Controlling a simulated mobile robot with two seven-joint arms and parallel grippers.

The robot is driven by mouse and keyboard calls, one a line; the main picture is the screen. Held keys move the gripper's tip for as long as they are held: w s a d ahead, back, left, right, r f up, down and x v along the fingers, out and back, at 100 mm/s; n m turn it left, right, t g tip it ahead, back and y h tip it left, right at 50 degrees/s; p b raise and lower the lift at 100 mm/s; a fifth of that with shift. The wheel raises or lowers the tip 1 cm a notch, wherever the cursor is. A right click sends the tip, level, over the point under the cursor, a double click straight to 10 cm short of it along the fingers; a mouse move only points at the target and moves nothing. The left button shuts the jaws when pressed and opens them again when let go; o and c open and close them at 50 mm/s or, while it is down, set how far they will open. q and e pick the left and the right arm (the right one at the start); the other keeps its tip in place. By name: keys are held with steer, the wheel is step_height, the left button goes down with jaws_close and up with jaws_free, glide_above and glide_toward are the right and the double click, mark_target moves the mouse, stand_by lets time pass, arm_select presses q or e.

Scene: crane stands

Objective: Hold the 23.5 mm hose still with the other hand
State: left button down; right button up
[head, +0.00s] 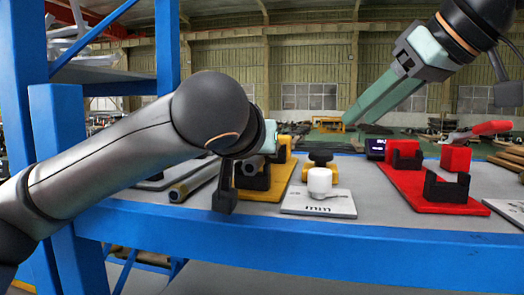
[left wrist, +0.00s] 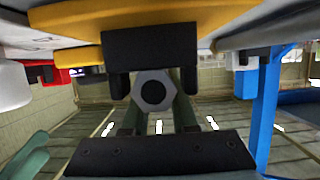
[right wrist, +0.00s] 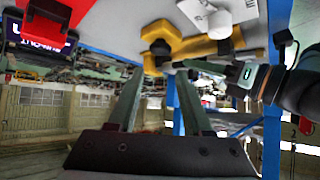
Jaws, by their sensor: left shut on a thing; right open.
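The hose shows in the left wrist view as a grey hexagonal end with a dark round hole (left wrist: 153,92), under a black block (left wrist: 150,50) of the yellow stand (left wrist: 85,18). My left gripper (left wrist: 158,112) is shut on it, its fingers on either side. In the head view my left gripper (head: 264,150) is at the yellow stand (head: 262,192), and my wrist hides most of the hose. My right gripper (head: 362,112) is in the air above the table, right of the stand. In the right wrist view its two fingers (right wrist: 158,105) are apart with nothing between them.
A grey plate (head: 330,203) with a white knob (head: 320,180) lies right of the yellow stand. A red stand (head: 418,190) with black holders is further right. A grey tube (head: 190,183) lies on the left. The blue table edge (head: 300,235) runs across the front; a blue post (head: 167,50) rises left.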

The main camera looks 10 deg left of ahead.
stand_by(0.4)
steer(key=shift+a+f+h, duration=0.1)
steer(key=shift+a+h, duration=0.1)
steer(key=shift+h, duration=0.1)
steer(key=c, duration=0.3)
steer(key=shift+s+a+f+m+t+h, duration=0.2)
steer(key=shift+a+m+t+h, duration=0.1)
steer(key=shift+m, duration=0.2)
steer(key=shift+c, duration=0.8)
steer(key=a+m+t+h, duration=0.1)
steer(key=s+m+t+h, duration=0.1)
steer(key=a+m+h, duration=0.1)
steer(key=shift+s+a+r+m+t, duration=0.15)
steer(key=shift+s+a+m+t, duration=0.15)
steer(key=shift+m+t, duration=0.1)
jaws_close()
steer(key=s+a+m+t+h, duration=0.1)
steer(key=s+a+r+m+t+h, duration=0.1)
steer(key=m, duration=0.1)
steer(key=shift+r+m+t, duration=0.25)
steer(key=shift+m+t, duration=0.05)
steer(key=shift+t, duration=0.1)
steer(key=shift+s+a+r+m+t+h, duration=0.2)
steer(key=shift+s+r+m+t+h, duration=0.15)
steer(key=shift+s+m+h, duration=0.2)
steer(key=shift+w, duration=0.1)
